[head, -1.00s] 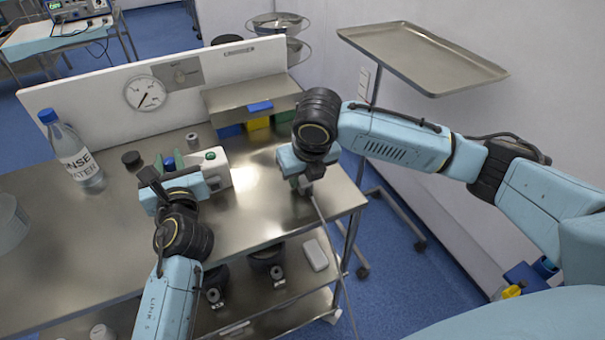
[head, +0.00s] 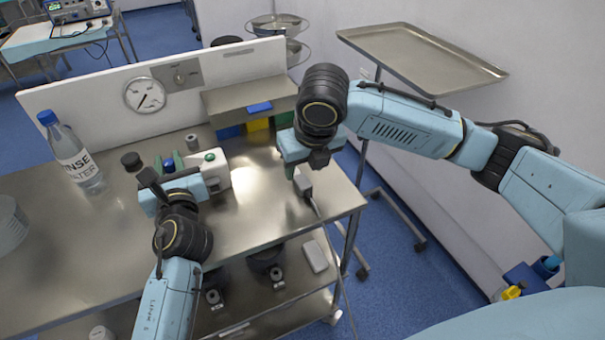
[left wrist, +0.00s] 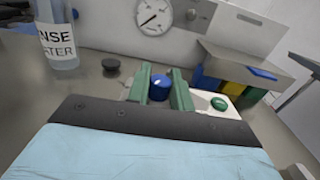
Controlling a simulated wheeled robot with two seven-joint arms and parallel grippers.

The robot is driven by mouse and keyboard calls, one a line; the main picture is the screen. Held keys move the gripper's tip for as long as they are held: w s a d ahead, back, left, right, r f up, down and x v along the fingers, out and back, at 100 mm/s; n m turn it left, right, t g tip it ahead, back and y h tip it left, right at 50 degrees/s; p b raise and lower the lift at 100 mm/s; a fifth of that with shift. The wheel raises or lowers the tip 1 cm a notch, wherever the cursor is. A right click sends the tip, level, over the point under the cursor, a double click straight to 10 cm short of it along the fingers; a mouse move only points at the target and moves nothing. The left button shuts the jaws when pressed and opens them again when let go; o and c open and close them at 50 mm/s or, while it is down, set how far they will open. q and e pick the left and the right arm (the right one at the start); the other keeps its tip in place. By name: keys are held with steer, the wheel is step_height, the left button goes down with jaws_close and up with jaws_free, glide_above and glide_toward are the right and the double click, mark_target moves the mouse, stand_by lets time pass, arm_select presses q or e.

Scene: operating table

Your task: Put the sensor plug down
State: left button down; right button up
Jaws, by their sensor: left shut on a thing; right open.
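The grey sensor plug (head: 303,184) rests on the steel table near its right edge, its cable running forward over the edge. My right gripper (head: 317,163) is open just above and behind it in the head view, apart from the plug as far as I can see; its fingertips are mostly hidden. My left gripper (head: 171,165) is shut on a blue-topped piece (left wrist: 159,89), held between its green fingers in the left wrist view. The lower part of that piece is hidden. A white box (head: 217,175) with a green button is beside the left gripper.
A bottle (head: 78,155) stands at the left and a black knob-like piece (head: 131,161) left of my left gripper. Coloured bins (head: 257,124) sit under a shelf at the back. A raised steel tray (head: 420,58) stands behind my right arm. The table front middle is clear.

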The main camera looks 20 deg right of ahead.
steer(key=v, duration=0.7)
steer(key=shift+s+r, duration=0.1)
arm_select(q)
steer(key=c, duration=1.2)
jaws_free()
steer(key=shift+o, duration=0.2)
